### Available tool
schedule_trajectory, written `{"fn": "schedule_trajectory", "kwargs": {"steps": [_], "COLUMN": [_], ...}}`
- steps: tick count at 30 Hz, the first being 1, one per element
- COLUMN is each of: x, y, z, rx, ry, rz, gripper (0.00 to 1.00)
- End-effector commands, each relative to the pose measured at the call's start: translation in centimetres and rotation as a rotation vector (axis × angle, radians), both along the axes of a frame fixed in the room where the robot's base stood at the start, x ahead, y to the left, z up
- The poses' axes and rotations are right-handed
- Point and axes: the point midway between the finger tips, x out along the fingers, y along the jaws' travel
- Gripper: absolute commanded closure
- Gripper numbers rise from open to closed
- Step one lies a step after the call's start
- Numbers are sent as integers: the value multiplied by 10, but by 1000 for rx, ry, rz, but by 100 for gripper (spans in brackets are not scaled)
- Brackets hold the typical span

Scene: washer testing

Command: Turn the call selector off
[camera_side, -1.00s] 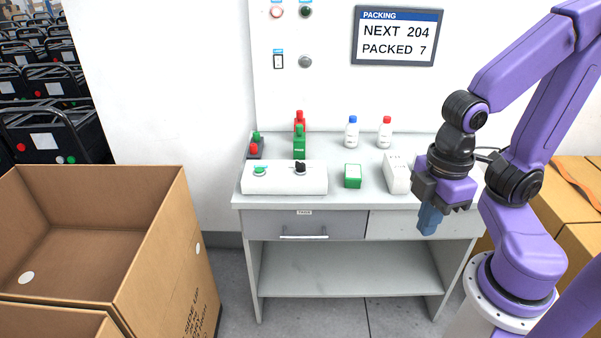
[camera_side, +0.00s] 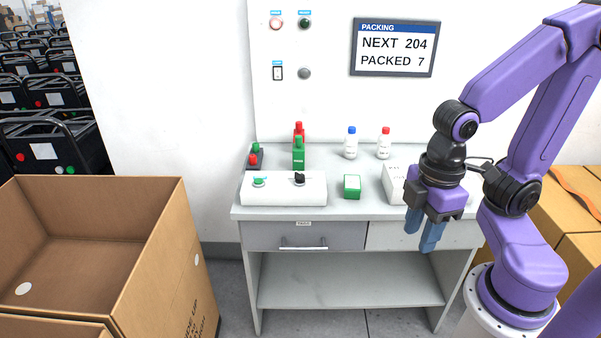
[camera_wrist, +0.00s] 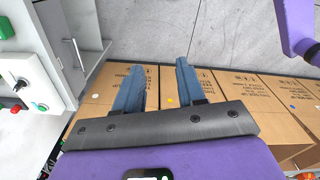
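A white control box (camera_side: 284,195) on the table carries a green button (camera_side: 259,182) and a black selector knob (camera_side: 299,179). Its label is too small to read, so I cannot tell for sure that it is the call selector, nor its setting. In the wrist view, the black knob (camera_wrist: 20,85) and green button (camera_wrist: 42,107) show at the left edge. My gripper (camera_side: 422,238) is open and empty, pointing down in front of the table's right side, well right of the knob. In the wrist view, its blue fingers (camera_wrist: 160,68) stand apart with nothing between them.
A green box (camera_side: 352,187) and a white box (camera_side: 397,186) stand between the knob and my gripper. Several bottles (camera_side: 299,155) stand behind. The wall panel has buttons, a switch (camera_side: 278,73) and a grey round part (camera_side: 304,73). A large carton (camera_side: 150,245) stands left.

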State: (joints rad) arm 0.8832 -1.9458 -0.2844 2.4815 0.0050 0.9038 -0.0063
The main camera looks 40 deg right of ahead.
Motion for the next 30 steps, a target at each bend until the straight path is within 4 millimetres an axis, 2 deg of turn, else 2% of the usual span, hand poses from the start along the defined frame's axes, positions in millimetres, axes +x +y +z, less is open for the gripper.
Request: {"fn": "schedule_trajectory", "kwargs": {"steps": [8,15,23,30], "x": [77,158,246,319], "y": [23,23,-5,-56], "z": [6,9,7,3], "rx": [58,109,151,176], "ry": [-27,-71,-134,-204], "rz": [-203,-395,-603,-794], "gripper": [61,61,61,61]}}
